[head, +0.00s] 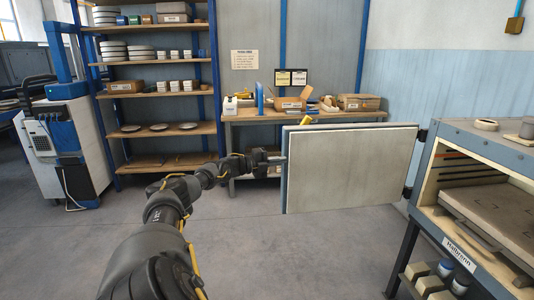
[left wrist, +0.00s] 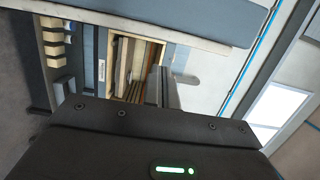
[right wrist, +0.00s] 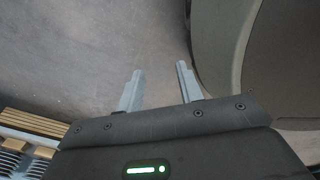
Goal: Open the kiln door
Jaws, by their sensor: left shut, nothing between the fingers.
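The kiln (head: 478,190) stands at the right of the head view, its front opening uncovered. Its door (head: 352,165) stands wide open, swung out to the left on the hinge side at the kiln's left edge, with its pale inner panel facing me. My left gripper (head: 280,160) is shut and empty at the door's free left edge; I cannot tell whether it touches. In the left wrist view my left gripper (left wrist: 162,88) shows in front of the kiln's opening (left wrist: 135,65). My right gripper (right wrist: 157,85) shows only in the right wrist view, open and empty above the floor.
Inside the kiln is a stone-like slab (head: 490,215). Small blocks and jars (head: 440,277) sit on a shelf below it. A workbench (head: 250,115) with boxes stands behind the door. Shelving (head: 155,95) and a white cabinet (head: 62,150) are at left. The floor (head: 290,255) is clear.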

